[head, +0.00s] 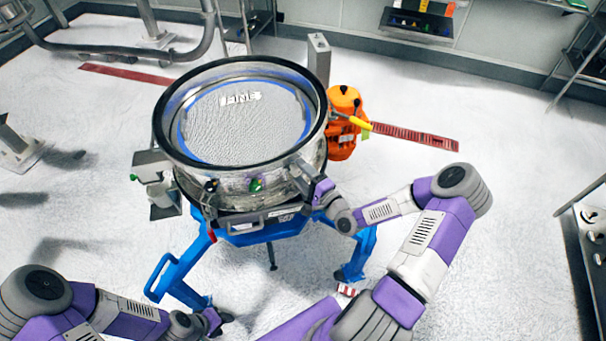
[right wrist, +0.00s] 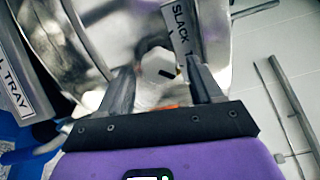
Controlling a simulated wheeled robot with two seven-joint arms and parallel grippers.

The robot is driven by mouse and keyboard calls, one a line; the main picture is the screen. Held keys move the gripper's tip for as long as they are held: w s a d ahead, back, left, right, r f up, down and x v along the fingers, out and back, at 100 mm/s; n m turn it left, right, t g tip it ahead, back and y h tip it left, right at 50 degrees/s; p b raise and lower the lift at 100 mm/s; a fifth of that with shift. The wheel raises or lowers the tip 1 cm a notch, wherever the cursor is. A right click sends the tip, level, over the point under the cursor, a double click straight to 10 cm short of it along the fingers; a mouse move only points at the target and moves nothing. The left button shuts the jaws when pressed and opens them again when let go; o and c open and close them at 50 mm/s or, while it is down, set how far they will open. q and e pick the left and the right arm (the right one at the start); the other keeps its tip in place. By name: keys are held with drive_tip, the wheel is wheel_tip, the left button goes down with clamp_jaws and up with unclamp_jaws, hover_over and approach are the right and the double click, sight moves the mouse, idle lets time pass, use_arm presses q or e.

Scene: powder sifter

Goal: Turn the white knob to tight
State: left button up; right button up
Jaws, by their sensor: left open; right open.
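The white knob (right wrist: 160,71) sits on the sifter's shiny side in the right wrist view, with a short black mark on its face. A grey label reading SLACK (right wrist: 183,27) is just above it to the right. My right gripper (right wrist: 160,84) is open, with one finger on each side of the knob; whether they touch it I cannot tell. In the head view my right gripper (head: 308,187) is at the right front of the round steel sifter (head: 315,150) and the knob cannot be made out. My left gripper (head: 213,320) is open and empty, low at the front left.
The sifter stands on a blue frame (head: 179,289) with legs spread on the white floor. An orange motor unit (head: 341,140) is at its right. A grey tray front (head: 262,220) is below the rim. Open floor lies to the right.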

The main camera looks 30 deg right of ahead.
drive_tip(key=s+d, duration=0.1)
drive_tip(key=s, duration=0.6)
drive_tip(key=shift+s, duration=0.25)
idle(0.3)
drive_tip(key=w+a+f+n+g+y+b, duration=0.15)
drive_tip(key=a+f+n+g, duration=0.3)
drive_tip(key=a+f, duration=0.45)
drive_tip(key=s+a+f+n+g+b, duration=0.2)
drive_tip(key=s+a+f+n+g, duration=0.9)
drive_tip(key=s, duration=0.4)
wheel_tip(320, 180, down, 2)
drive_tip(key=shift+s+a+f+g, duration=0.2)
drive_tip(key=shift+s+a+g, duration=0.05)
drive_tip(key=shift+a+g, duration=0.65)
drive_tip(key=shift+c, duration=0.5)
